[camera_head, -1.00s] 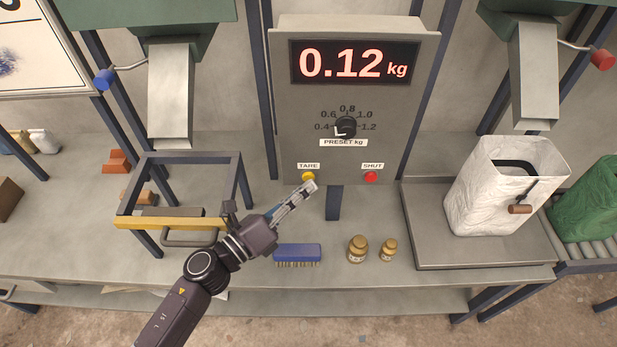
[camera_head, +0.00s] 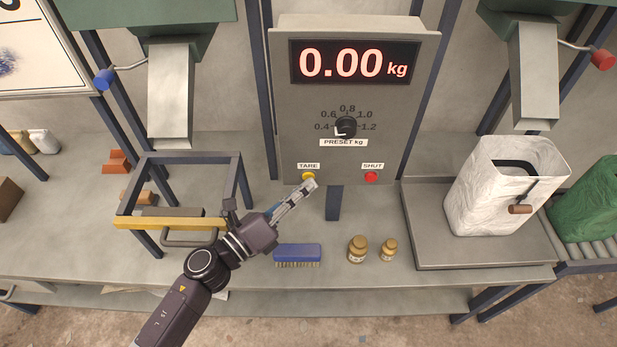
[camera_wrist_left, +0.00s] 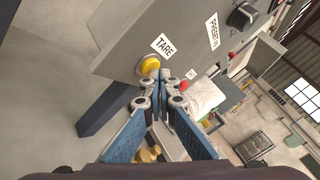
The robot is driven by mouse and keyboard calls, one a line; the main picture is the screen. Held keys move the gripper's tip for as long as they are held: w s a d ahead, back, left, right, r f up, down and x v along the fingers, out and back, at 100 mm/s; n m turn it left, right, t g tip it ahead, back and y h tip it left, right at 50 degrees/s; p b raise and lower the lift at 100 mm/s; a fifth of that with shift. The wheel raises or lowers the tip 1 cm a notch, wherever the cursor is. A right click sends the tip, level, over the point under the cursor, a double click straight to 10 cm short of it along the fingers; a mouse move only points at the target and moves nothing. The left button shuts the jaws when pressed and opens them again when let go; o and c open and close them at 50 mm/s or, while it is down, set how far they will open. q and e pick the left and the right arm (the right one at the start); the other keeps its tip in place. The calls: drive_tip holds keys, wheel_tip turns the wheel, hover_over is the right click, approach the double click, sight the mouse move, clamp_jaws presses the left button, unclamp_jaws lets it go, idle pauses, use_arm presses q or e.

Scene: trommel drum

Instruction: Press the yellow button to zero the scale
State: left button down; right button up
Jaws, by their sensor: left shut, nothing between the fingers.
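The yellow button (camera_head: 308,176) sits under the TARE label at the lower left of the scale's grey control box (camera_head: 292,130). The display (camera_head: 355,62) reads 0.00 kg. My left gripper (camera_head: 312,185) is shut and empty, its fingertips at the yellow button and covering part of it in the head view. In the left wrist view the shut fingertips (camera_wrist_left: 163,74) are right beside the yellow button (camera_wrist_left: 149,66); whether they touch it I cannot tell. My right gripper is not in view.
A red SHUT button (camera_head: 371,177) is to the right on the same box, below a preset knob (camera_head: 345,127). A white bag (camera_head: 490,190) stands on the scale platform (camera_head: 425,240) at right.

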use_arm(q)
drive_tip(key=shift+s, duration=0.75)
drive_tip(key=shift+s, duration=2.5)
